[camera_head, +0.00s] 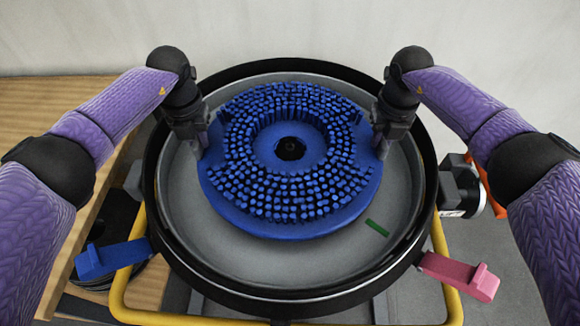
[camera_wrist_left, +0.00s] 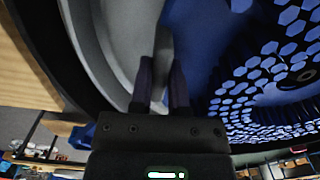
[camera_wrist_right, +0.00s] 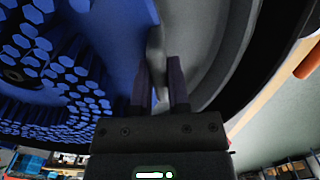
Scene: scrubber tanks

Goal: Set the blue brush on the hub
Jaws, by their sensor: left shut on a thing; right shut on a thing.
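The blue brush (camera_head: 290,225) is a round disc with many blue bristles facing up and a dark hole at its centre. It sits inside the grey round deck (camera_head: 290,265) with a black rim, and the hub beneath it is hidden. My left gripper (camera_head: 203,145) is shut on the brush's left edge, and the left wrist view shows its fingers (camera_wrist_left: 163,85) on a thin tab. My right gripper (camera_head: 382,145) is shut on the right edge, and the right wrist view shows its fingers (camera_wrist_right: 160,85) there. I cannot tell whether the brush touches the hub.
A blue lever (camera_head: 112,258) sticks out at the lower left and a pink lever (camera_head: 460,275) at the lower right. A green mark (camera_head: 377,228) is on the deck. A yellow frame (camera_head: 440,245) runs around below. A wooden table (camera_head: 50,100) stands at the left.

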